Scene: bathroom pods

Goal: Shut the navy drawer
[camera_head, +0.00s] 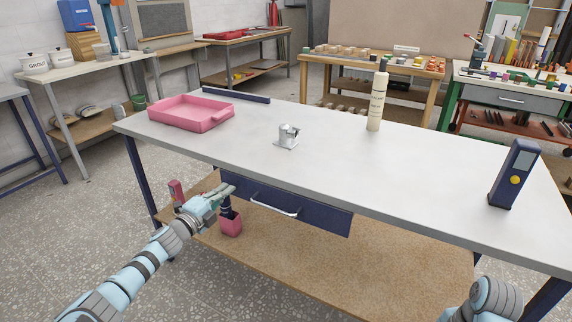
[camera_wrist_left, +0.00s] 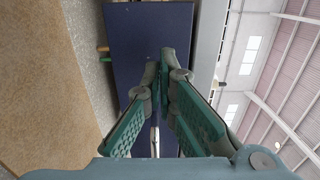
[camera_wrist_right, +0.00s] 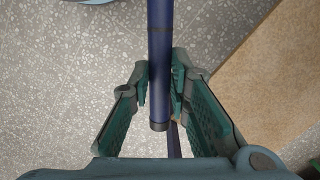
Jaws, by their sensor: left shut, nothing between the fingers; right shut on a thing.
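The navy drawer (camera_head: 325,217) is under the front edge of the grey-topped table, with a pale bar handle (camera_head: 275,203) on its front. Its top is hidden, so I cannot tell how far it stands out. My left gripper (camera_head: 230,189) is shut and empty at the drawer's left end. In the left wrist view its fingertips (camera_wrist_left: 168,58) are together in front of a navy panel (camera_wrist_left: 150,28); contact is unclear. My right gripper (camera_wrist_right: 160,85) is shut on a navy rod (camera_wrist_right: 160,35); it is outside the head view, where only my right arm shows.
A pink tray (camera_head: 190,112), a small metal device (camera_head: 287,136), a cream bottle (camera_head: 378,100) and a navy instrument (camera_head: 515,173) stand on the tabletop (camera_head: 330,165). A pink-based object (camera_head: 230,224) is near my left gripper, over the brown lower shelf (camera_head: 330,268).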

